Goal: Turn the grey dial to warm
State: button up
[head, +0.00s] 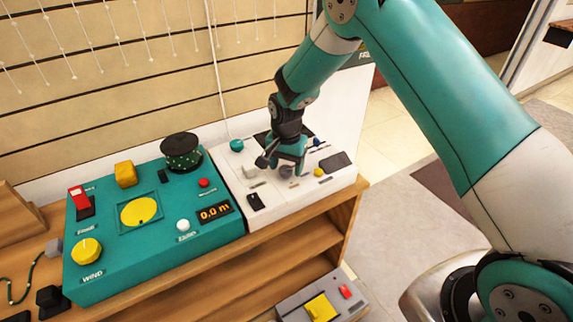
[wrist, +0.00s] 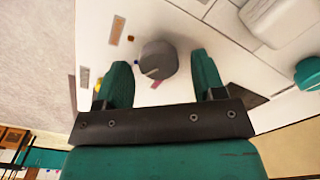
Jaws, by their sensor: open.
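The grey dial (wrist: 158,60) is a round knob with a thin pale line on its face, on a white panel (wrist: 225,65). In the wrist view the line points toward the lower left of the picture. Small coloured marks lie around the dial, orange, blue and reddish; I cannot read any labels. In the head view the dial (head: 287,171) shows only partly below my gripper (head: 284,163). My gripper is open, with one finger on each side of the dial in the wrist view (wrist: 160,66). Gaps show between the fingers and the dial.
The white panel also bears a teal knob (head: 237,145), a blue knob (head: 316,142), a yellow knob (head: 319,172) and a black switch (head: 255,201). A teal console (head: 160,240) with a dark reel (head: 181,152) stands to the left. A grey box (head: 345,309) sits lower down.

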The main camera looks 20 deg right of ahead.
jog(key=c, duration=0.9)
